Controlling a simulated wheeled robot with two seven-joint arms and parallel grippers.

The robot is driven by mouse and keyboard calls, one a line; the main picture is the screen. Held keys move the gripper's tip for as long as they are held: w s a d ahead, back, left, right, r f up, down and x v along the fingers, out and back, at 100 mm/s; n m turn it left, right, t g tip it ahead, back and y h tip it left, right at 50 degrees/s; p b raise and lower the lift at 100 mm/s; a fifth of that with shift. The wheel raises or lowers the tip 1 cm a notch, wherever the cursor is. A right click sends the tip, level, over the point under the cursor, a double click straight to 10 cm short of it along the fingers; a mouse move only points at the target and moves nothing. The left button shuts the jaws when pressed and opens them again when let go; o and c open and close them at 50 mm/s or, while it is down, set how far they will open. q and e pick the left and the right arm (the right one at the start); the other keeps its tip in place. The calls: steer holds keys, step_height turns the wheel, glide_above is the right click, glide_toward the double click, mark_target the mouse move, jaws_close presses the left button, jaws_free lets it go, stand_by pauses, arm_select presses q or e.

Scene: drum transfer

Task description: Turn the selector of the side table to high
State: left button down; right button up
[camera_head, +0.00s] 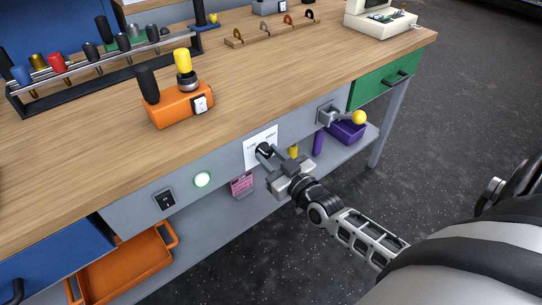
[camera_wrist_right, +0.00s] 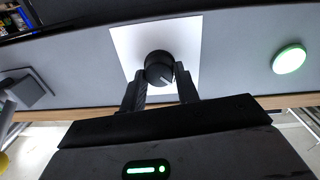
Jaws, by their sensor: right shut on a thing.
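The selector is a round black knob (camera_head: 264,149) on a white label on the grey front panel of the side table (camera_head: 130,207). The label has small print along its top, too small to read surely. My right gripper (camera_head: 271,156) reaches the panel from the lower right. In the right wrist view, its two dark fingers (camera_wrist_right: 160,83) are shut on the knob (camera_wrist_right: 158,66), one on each side. A pale pointer line on the knob slants toward the lower right in that view. My left gripper is not in view.
A lit green lamp (camera_head: 202,179) and a black switch (camera_head: 164,199) sit left of the knob. A yellow-tipped lever (camera_head: 358,117) juts out at right. An orange box (camera_head: 180,108) stands on the tabletop. A purple bin (camera_head: 347,131) is on the shelf below. Open floor lies in front.

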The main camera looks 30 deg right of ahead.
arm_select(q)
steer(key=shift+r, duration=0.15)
arm_select(e)
steer(key=shift+r+m, duration=0.1)
steer(key=shift+m, duration=0.2)
steer(key=shift+m+p, duration=0.4)
steer(key=shift+m, duration=0.3)
steer(key=m, duration=0.3)
steer(key=shift+p, duration=0.4)
steer(key=m, duration=0.3)
steer(key=shift+d, duration=0.1)
steer(key=m, duration=0.5)
steer(key=shift+y, duration=0.3)
steer(key=m+b, duration=0.1)
steer(key=m, duration=0.2)
steer(key=shift+d+m, duration=0.1)
steer(key=shift+m, duration=0.7)
